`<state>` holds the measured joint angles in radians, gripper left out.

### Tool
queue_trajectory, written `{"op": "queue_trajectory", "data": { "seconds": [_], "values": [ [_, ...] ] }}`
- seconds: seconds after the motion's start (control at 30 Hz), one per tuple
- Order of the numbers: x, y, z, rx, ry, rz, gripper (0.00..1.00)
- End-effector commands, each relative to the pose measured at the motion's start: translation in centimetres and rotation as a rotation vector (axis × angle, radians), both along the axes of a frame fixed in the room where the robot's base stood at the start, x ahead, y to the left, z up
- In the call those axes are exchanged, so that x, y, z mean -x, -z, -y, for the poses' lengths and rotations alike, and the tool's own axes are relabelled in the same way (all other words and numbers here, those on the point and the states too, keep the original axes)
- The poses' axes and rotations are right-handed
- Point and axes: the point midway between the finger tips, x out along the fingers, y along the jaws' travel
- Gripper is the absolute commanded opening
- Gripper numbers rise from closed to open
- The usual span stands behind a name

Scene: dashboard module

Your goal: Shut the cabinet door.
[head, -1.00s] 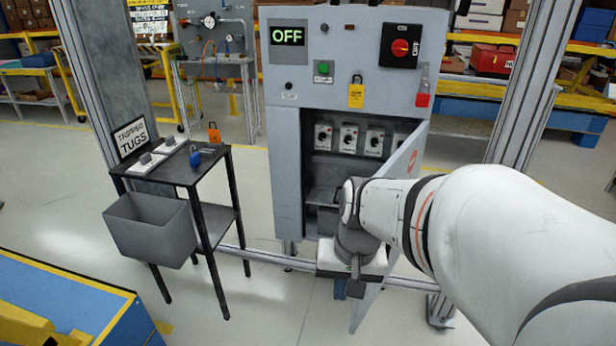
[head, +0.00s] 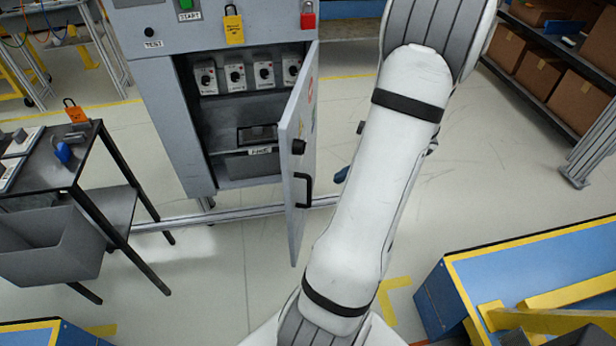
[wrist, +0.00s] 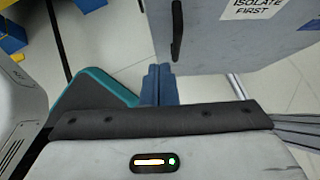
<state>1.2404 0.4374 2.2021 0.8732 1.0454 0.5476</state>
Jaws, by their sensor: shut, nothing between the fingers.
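The grey cabinet (head: 160,115) stands with its door (head: 296,150) swung open on the right side, jutting toward me. My gripper (wrist: 160,82) shows there as blue fingers closed together, empty, near the door's lower edge; contact cannot be told. In the head view my arm hides most of the gripper; a small blue part (head: 342,174) shows right of the door.
A black side table (head: 100,150) with a grey bin (head: 50,245) stands left of the cabinet. A blue and yellow platform (head: 530,270) is at the lower right. Shelves with boxes (head: 545,60) are at the upper right. Floor before the cabinet is clear.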

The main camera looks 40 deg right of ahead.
Motion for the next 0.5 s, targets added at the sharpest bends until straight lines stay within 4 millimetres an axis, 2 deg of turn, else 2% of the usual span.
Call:
{"op": "queue_trajectory", "data": {
  "seconds": [0.17, 0.5],
  "values": [
    [-0.7, 1.6, -0.6, -0.006, 0.014, -0.001, 0.00],
    [-4.4, 6.8, -3.5, -0.004, 0.021, -0.002, 0.00]
  ]
}}
